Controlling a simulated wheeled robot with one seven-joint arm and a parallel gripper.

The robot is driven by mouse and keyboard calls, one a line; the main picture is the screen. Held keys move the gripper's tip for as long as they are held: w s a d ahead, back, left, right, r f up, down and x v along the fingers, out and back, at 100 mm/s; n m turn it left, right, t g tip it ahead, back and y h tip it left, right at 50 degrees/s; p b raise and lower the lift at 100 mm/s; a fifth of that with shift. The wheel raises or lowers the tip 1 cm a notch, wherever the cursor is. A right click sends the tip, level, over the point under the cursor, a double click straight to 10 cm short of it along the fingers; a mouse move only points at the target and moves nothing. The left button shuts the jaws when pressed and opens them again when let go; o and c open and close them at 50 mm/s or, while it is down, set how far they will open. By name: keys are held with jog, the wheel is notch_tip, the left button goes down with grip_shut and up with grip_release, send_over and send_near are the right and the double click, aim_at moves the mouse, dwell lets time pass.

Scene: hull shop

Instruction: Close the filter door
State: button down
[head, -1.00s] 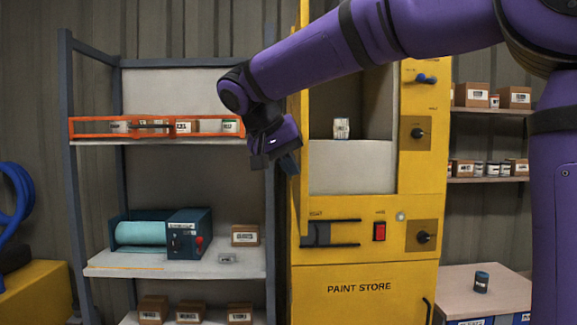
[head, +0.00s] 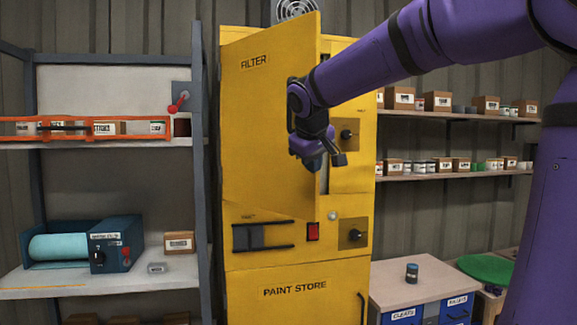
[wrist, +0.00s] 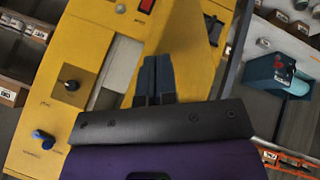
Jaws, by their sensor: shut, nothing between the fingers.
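The yellow filter door (head: 262,135), marked FILTER, is hinged at its left on the yellow paint store cabinet (head: 290,275). It stands part open, with its free right edge away from the cabinet front. My gripper (head: 315,163) is at the outer face of the door near that free edge, its fingers shut and empty. In the wrist view the closed dark fingertips (wrist: 158,62) lie against or just before the yellow door (wrist: 192,45); I cannot tell if they touch. A strip of pale interior shows beside the door there. Most of the compartment is hidden behind the door.
Knobs (head: 347,134) sit right of the opening; a red switch (head: 313,231) and a slot with dark rails (head: 262,236) are below. A shelf rack (head: 203,180) stands close on the left. A bench with a dark can (head: 411,272) is at the lower right.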

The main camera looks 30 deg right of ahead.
jog(key=w+d+n+t+y, duration=0.1)
jog(key=w+d+n, duration=0.3)
jog(key=w+d, duration=0.6)
jog(key=w+d+n+y, duration=0.3)
jog(key=w+d, duration=0.7)
jog(key=d, duration=0.5)
jog(key=shift+w+d+n+t+y, duration=0.25)
jog(key=shift+d+n+t+y, duration=0.05)
jog(key=shift+d+n+t, duration=0.1)
jog(key=shift+a, duration=0.1)
